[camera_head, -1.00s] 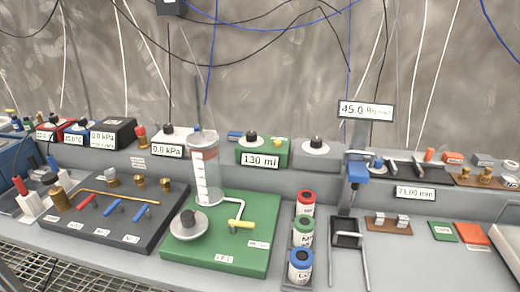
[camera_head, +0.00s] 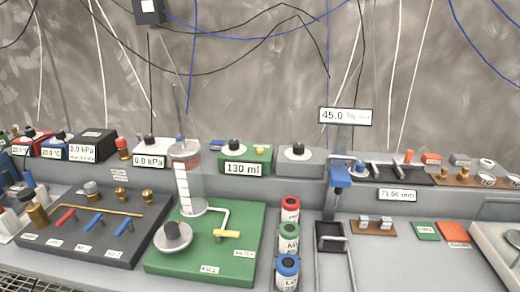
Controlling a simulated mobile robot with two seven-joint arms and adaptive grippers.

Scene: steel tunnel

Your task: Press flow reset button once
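A green box (camera_head: 268,158) with a "130 ml" display (camera_head: 243,168) stands on the back ledge. A black knob (camera_head: 234,146) and a small yellow button-like part (camera_head: 260,151) sit on its top. No lettering that names a flow reset button is readable. In front is a green base plate (camera_head: 240,243) with a clear graduated cylinder (camera_head: 187,185), a pipe with a yellow handle (camera_head: 228,234) and a round grey part with a dark knob (camera_head: 172,236). Neither of my grippers is in view.
A dark valve panel (camera_head: 60,243) with red and blue levers stands at left. Red, green and blue-capped canisters (camera_head: 289,240) stand right of the green plate. A post with a blue clamp (camera_head: 340,178) rises further right. Cables hang along the back wall.

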